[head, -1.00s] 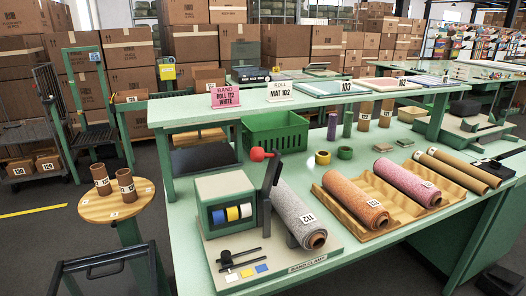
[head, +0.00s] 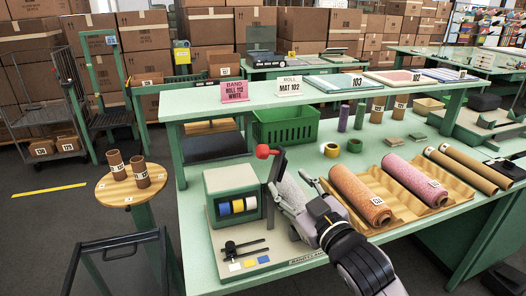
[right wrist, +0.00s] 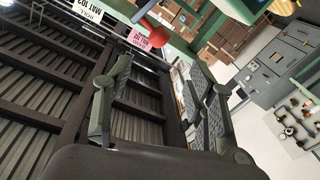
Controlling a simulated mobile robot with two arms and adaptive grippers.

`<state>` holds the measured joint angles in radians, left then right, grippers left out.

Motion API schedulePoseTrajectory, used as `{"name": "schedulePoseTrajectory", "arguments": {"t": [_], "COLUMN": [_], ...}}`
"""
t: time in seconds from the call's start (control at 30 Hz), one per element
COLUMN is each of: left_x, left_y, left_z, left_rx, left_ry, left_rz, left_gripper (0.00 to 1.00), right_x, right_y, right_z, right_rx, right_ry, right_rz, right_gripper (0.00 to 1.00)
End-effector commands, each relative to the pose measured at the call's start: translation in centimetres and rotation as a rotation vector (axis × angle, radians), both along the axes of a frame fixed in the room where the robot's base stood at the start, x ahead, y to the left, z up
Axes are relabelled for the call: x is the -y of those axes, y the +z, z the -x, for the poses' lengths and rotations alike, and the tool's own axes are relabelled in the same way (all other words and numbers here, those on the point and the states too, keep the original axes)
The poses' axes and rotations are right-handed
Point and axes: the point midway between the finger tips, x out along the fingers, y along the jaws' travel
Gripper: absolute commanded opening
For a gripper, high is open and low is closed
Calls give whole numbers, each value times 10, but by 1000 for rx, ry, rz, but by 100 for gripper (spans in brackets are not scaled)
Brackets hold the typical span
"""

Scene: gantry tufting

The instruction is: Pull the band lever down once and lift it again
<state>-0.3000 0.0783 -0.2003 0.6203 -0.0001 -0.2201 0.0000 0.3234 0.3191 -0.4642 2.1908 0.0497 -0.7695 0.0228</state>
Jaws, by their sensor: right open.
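The band lever is a dark upright arm (head: 277,167) with a red knob (head: 263,151), standing at the right side of the green and beige band clamp (head: 231,180). The knob also shows at the top of the right wrist view (right wrist: 142,28), beyond the fingers. My right gripper (head: 284,190) has come in from the lower right and is beside the lever, below the knob. Its two fingers are spread, with nothing between them in the right wrist view (right wrist: 158,78). My left gripper is not in view.
An orange roll (head: 358,195) and a pink roll (head: 412,180) lie in a wavy wooden tray (head: 432,212) right of my arm. A green crate (head: 286,130) stands behind the clamp. A raised shelf with sign cards (head: 234,92) runs along the back.

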Motion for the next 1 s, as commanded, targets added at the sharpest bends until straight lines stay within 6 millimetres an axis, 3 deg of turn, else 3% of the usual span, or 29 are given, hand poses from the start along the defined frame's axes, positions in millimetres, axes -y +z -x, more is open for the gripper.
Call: {"name": "schedulePoseTrajectory", "arguments": {"t": [0.6, 0.8, 1.0], "left_x": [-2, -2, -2], "left_y": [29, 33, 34], "left_z": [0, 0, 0], "left_rx": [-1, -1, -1], "left_ry": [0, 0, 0], "left_rz": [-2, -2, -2], "left_gripper": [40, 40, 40], "right_x": [-51, -60, -64], "right_y": [2, 1, 0], "right_z": [-116, -138, -145], "right_rx": [-3, -2, -2], "right_ry": [-1, -2, -1], "right_rz": [0, 0, 1], "right_gripper": [51, 51, 51]}}
